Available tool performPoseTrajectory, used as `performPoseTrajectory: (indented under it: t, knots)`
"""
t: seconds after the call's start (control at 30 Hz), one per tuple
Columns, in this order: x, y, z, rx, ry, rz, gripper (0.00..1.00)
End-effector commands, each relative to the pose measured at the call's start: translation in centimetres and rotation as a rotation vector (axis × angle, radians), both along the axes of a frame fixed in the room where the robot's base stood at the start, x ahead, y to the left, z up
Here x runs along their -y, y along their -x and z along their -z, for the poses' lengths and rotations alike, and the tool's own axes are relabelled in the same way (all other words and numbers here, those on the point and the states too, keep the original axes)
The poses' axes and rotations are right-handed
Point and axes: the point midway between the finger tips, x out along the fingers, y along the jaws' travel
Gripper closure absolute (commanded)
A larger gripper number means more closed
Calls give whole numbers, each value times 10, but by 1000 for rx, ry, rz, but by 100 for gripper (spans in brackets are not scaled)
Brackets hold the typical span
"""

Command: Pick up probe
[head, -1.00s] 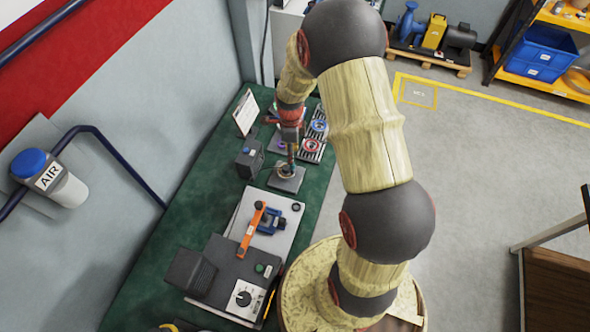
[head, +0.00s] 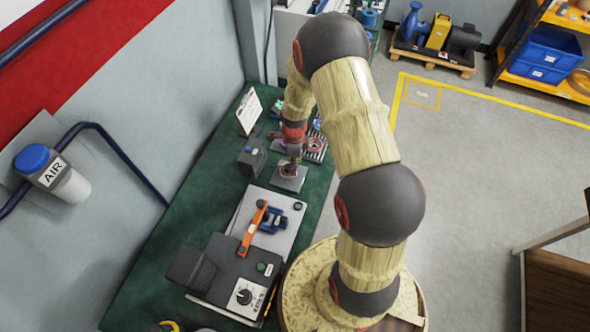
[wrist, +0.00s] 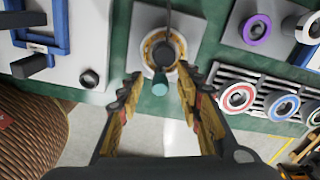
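The probe (wrist: 160,83), as far as I can tell, is the dark and teal piece in the wrist view, with a dark rod running from it toward the top edge. It stands over a brass-coloured ring (wrist: 148,52) on a grey plate (wrist: 190,22). The plate also shows in the head view (head: 290,184), on the green bench. My gripper (wrist: 159,85) is open, with one fingertip on each side of the teal end and gaps visible. In the head view my gripper (head: 292,158) is just above the plate, small and partly hiding the probe.
A slotted rack (wrist: 262,98) with red and blue ringed discs lies right of the plate. A purple ring (wrist: 257,29) sits behind it. A blue clamp fixture (wrist: 60,40) is at left. A dark box (head: 252,158) stands close left of the plate.

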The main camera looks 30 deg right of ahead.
Motion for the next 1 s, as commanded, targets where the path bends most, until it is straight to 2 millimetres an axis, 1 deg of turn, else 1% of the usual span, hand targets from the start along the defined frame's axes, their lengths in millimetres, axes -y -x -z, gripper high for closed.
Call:
performPoseTrajectory:
  t: [0.07, 0.57, 1.0]
  knots:
    - [0, 0, 0, 0, 0, 0, 71]
    - [0, 0, 0, 0, 0, 0, 99]
    - [0, 0, -1, 0, 0, 0, 100]
